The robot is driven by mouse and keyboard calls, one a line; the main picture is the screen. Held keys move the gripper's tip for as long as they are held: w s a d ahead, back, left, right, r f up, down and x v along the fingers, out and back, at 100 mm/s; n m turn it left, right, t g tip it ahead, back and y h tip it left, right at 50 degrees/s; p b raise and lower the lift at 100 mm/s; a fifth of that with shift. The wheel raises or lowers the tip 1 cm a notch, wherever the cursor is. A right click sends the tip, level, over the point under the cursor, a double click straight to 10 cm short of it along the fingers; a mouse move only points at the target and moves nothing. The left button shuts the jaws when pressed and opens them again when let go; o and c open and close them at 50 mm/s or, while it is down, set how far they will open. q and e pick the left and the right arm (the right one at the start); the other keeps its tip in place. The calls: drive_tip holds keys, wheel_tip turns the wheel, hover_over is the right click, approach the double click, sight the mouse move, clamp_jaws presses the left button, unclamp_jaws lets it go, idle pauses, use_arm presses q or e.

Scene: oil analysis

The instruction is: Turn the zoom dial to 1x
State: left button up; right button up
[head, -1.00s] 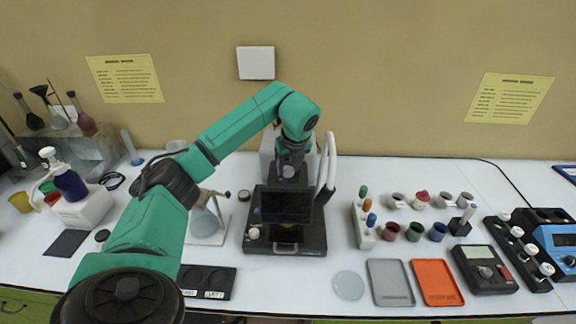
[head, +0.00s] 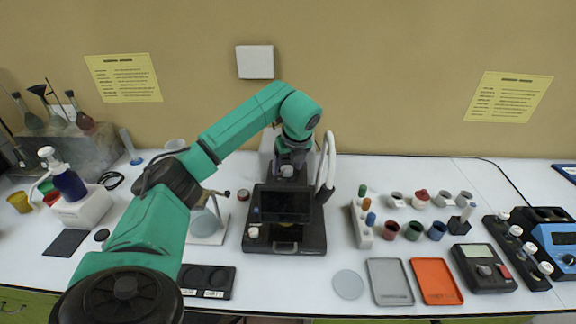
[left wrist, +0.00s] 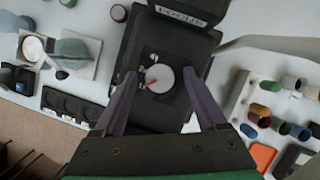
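A round pale dial with a red mark (left wrist: 163,80) shows in the left wrist view, on a black device. I take it to be the zoom dial; I cannot read any scale marking. In the head view the black device (head: 312,238) with a dark screen (head: 285,205) stands mid-table, and the dial is not clear there. My left gripper (left wrist: 167,90) is open, with one finger on each side of the dial and a gap on both sides. In the head view it is above and behind the screen (head: 290,160). My right gripper is not in view.
White tubes (head: 328,160) stand beside my left gripper. A flask on a white stand (head: 205,222) is left of the device, and a black tray (head: 207,281) lies at the front. A rack (head: 361,228) with colored caps stands to the right.

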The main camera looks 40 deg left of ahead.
use_arm(q)
drive_tip(key=shift+r, duration=0.1)
drive_tip(key=shift+d+r, duration=0.15)
drive_tip(key=shift+r, duration=0.15)
drive_tip(key=p+v, duration=0.2)
drive_tip(key=v, duration=1.1)
drive_tip(key=shift+s+r, duration=0.25)
drive_tip(key=shift+r, duration=0.1)
drive_tip(key=shift+w, duration=0.15)
drive_tip(key=shift+d, duration=0.1)
